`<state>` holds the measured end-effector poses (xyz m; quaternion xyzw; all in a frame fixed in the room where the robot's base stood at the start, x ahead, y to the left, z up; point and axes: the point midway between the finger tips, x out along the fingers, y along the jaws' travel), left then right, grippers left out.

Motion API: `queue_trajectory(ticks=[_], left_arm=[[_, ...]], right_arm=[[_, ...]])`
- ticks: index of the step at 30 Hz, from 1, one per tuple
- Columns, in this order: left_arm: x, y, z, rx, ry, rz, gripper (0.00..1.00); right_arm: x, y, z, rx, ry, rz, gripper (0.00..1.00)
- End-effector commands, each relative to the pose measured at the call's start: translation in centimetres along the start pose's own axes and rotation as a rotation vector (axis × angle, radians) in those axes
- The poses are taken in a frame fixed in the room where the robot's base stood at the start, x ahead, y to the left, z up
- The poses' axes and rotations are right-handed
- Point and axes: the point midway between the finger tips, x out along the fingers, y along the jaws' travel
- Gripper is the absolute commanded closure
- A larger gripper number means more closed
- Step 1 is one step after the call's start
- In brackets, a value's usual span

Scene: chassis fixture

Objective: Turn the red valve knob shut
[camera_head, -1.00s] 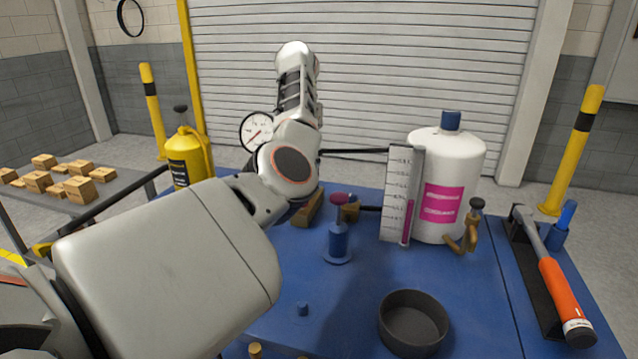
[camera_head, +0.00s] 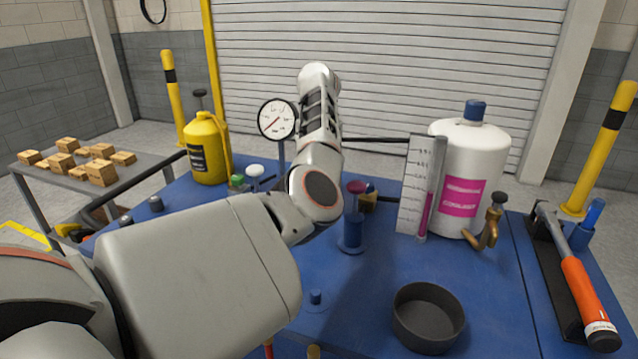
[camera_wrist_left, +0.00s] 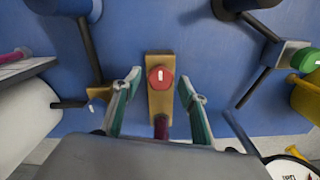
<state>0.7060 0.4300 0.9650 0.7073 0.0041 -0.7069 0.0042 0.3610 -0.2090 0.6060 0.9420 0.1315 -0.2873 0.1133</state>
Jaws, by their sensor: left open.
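The red valve knob (camera_wrist_left: 160,77) shows in the left wrist view as a round red cap with a white mark, on a long brass block (camera_wrist_left: 159,101). My left gripper (camera_wrist_left: 161,80) is open, its two green-lined fingers apart on either side of the block and knob. A clear gap shows on both sides, so nothing is held. My right gripper is in neither view.
A blue post with a dark red top (camera_head: 352,230) stands right of my wrist. A pressure gauge (camera_head: 278,118) and yellow tank (camera_head: 207,148) stand behind my arm.

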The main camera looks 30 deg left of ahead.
Motion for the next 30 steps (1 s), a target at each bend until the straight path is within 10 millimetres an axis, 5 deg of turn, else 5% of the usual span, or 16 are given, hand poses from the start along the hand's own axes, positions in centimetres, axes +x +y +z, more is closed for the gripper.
queue_trajectory(ticks=[2, 6, 7, 20, 30], left_arm=[[-0.04, 0.01, -0.01, 0.000, 0.000, 0.000, 0.58], [-0.04, 0.01, -0.01, 0.000, 0.000, 0.000, 0.94], [-0.04, 0.01, -0.01, 0.000, 0.000, 0.000, 0.96], [-0.06, 0.06, -0.01, 0.063, 0.000, 0.001, 0.96], [-0.15, 0.12, 0.01, 0.317, 0.000, 0.001, 0.96]], right_arm=[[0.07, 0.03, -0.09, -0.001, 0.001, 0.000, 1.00], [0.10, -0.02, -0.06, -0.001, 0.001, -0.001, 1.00], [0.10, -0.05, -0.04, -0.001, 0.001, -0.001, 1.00], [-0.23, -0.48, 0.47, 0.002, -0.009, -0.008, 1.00], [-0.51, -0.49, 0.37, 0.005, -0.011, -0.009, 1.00]])
